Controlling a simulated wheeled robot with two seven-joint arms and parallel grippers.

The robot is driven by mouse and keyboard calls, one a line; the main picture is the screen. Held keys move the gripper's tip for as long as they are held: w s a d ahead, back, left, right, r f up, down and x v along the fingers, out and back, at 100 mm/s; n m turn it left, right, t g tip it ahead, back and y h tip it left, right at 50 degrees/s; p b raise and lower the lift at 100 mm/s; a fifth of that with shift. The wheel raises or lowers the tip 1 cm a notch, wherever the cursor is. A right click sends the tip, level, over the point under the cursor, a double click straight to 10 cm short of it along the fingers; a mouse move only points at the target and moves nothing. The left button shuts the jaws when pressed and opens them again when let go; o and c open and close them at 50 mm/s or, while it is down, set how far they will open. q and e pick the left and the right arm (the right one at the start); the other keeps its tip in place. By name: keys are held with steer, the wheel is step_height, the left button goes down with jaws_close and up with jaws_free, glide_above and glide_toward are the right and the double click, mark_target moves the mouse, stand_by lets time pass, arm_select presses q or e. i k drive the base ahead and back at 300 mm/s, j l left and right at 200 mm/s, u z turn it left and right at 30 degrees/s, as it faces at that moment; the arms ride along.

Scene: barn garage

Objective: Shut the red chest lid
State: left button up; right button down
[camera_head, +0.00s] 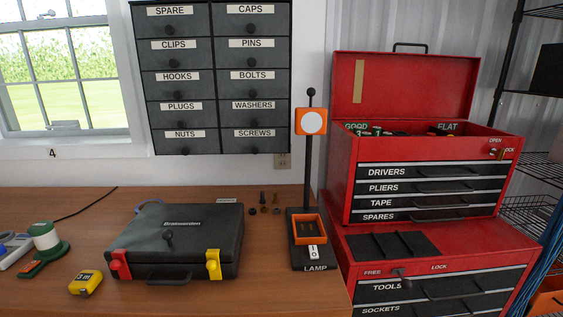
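A red chest (349,185) with several black-fronted drawers stands at the right, on top of a lower red cabinet. Its red lid (425,88) is open, standing up at the back with a black handle (410,46) on its top edge. Dark contents with labels reading GOOD and FLAT show inside the open top. Neither of my grippers is in view.
A black case (185,233) with red and yellow latches, a yellow tape measure (86,282) and a lamp stand (309,258) are on the wooden bench. A labelled drawer cabinet (212,100) hangs on the wall. Wire shelves (540,165) stand close to the chest's right.

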mark_target(393, 86)
steer(key=i+l, duration=0.15)
steer(key=l, duration=0.2)
steer(key=i+l, duration=0.1)
steer(key=l, duration=0.25)
steer(key=i+l, duration=0.15)
steer(key=l, duration=0.15)
steer(key=i+l, duration=0.1)
steer(key=l, duration=0.25)
steer(key=i+l, duration=0.15)
steer(key=l, duration=0.2)
